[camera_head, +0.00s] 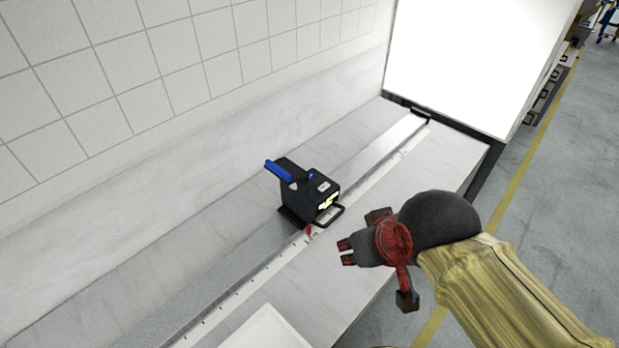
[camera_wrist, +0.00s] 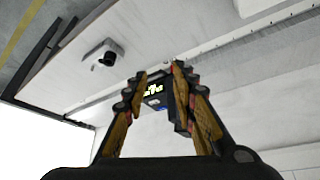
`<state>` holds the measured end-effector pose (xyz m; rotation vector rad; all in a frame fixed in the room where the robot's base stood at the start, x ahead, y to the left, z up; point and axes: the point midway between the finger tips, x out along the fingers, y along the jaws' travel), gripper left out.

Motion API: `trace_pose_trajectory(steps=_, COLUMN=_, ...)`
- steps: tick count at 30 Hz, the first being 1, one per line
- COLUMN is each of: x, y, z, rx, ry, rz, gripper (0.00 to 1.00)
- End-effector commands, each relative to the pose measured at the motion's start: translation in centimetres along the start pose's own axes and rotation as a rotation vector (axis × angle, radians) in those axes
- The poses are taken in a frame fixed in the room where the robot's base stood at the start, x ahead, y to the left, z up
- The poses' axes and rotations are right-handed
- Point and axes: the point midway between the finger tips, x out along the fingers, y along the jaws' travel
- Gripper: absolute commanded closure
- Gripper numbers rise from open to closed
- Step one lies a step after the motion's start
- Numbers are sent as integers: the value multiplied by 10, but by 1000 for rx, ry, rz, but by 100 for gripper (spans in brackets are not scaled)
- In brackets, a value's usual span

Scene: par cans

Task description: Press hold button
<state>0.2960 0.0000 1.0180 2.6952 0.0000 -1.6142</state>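A black boxy device (camera_head: 312,196) with a blue handle (camera_head: 278,170) and a lit yellow-green display (camera_head: 328,201) sits at the metal rail on the white bench. A small light patch shows on its top; I cannot tell whether it is the hold button. My gripper (camera_head: 345,251) is in front and to the right of the device, apart from it and empty. In the wrist view, my gripper (camera_wrist: 158,72) has a gap between its fingertips, and the device (camera_wrist: 155,97) shows between and behind the fingers, partly hidden by the right one.
The rail (camera_head: 372,160) with a scale strip runs along the bench (camera_head: 445,165). A white tray (camera_head: 266,330) is at the bottom. A tiled wall (camera_head: 190,60) stands behind.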

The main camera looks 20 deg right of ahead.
Motion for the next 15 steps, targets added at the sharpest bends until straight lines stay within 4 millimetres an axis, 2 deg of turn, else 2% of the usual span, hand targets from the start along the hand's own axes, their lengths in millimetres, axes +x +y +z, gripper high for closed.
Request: trace_pose_trajectory(steps=15, x=0, y=0, z=0, rx=0, ry=0, rz=0, gripper=100)
